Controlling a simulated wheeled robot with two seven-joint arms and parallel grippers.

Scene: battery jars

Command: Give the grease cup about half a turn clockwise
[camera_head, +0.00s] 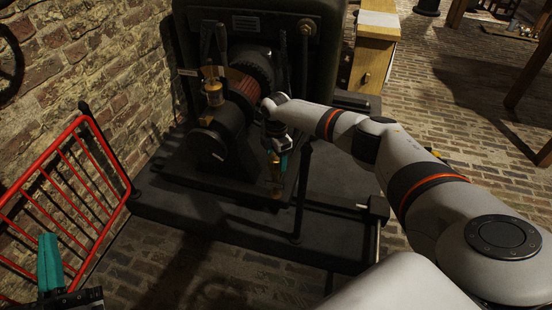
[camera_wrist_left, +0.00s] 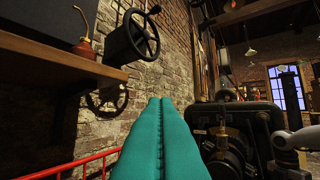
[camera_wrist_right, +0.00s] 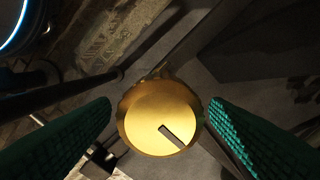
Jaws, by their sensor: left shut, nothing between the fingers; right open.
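The grease cup, a round brass cap (camera_wrist_right: 150,108) with a dark slot mark at its lower right, sits centred in the right wrist view. It also shows small and dim in the head view (camera_head: 277,190). My right gripper (camera_head: 276,168) is open above it, with one teal finger on each side. In the right wrist view gaps show between both fingers and the cap. My left gripper (camera_head: 50,262) is shut and empty at the lower left of the head view; its teal fingers lie together in the left wrist view (camera_wrist_left: 161,140).
The dark machine (camera_head: 262,28) stands on a black base (camera_head: 250,238), with another brass fitting (camera_head: 213,93) on it. A red railing (camera_head: 62,180) lies left, near my left gripper. A wooden cabinet (camera_head: 373,60) stands behind. A post (camera_head: 301,190) rises close to my right gripper.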

